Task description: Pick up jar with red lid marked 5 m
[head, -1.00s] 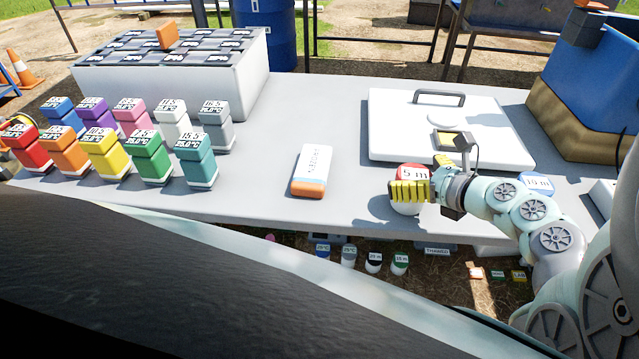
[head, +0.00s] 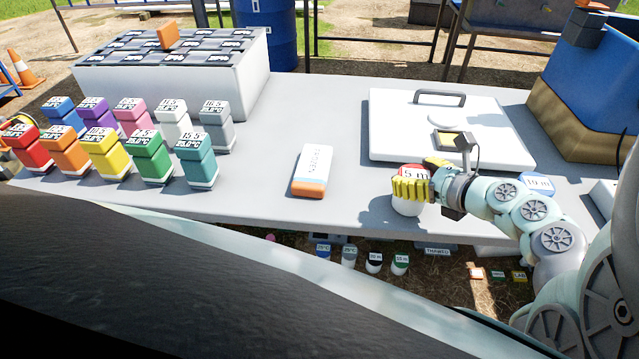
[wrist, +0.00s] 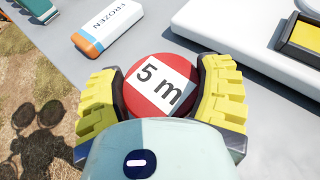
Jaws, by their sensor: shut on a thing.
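The jar with a red lid marked "5 m" (head: 407,206) has a white body and is upright near the front edge of the table. Its lid (wrist: 159,86) fills the middle of the wrist view, with the black "5 m" label readable. My gripper (head: 421,180) has yellow ridged fingers, one on each side of the jar. The fingers (wrist: 163,93) are shut on the jar. My fingers and hand hide part of the lid and body in the head view. I cannot tell whether the jar's base touches the table.
A white and orange "FROZEN" block (head: 313,170) lies left of the jar. A white lidded box (head: 390,130) is behind it. A blue-lidded jar marked "10 m" (head: 537,182) stands to the right. Several coloured bottles (head: 105,152) stand at the left. The table (head: 265,180) between is clear.

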